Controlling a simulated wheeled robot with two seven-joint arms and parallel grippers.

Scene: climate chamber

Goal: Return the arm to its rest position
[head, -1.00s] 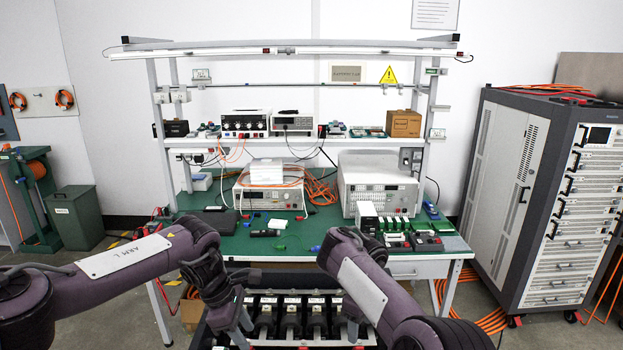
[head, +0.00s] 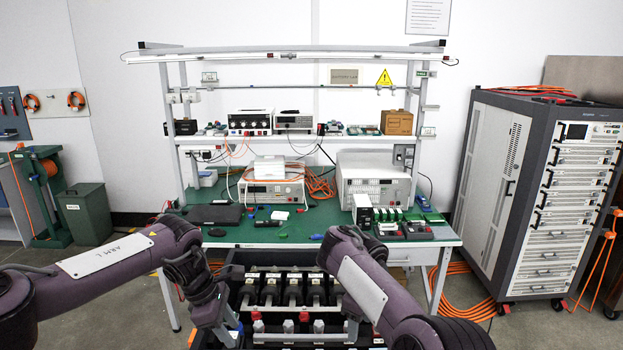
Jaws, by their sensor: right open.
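My left arm (head: 110,255) comes in from the left and bends down at the wrist. Its gripper (head: 226,330) points down at the left side of a black tray of cells (head: 285,268); whether its jaws are apart is not clear. My right arm (head: 365,285) comes in from the lower right. Its gripper (head: 350,330) is open, mostly hidden behind the forearm, over the right part of the tray. I see nothing held in either gripper.
A green-topped workbench (head: 270,232) with instruments and a shelf stands ahead. A grey equipment rack (head: 520,200) is at the right, with orange cables (head: 465,290) on the floor beside it. A green bin (head: 85,213) stands at the left, with open floor in front.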

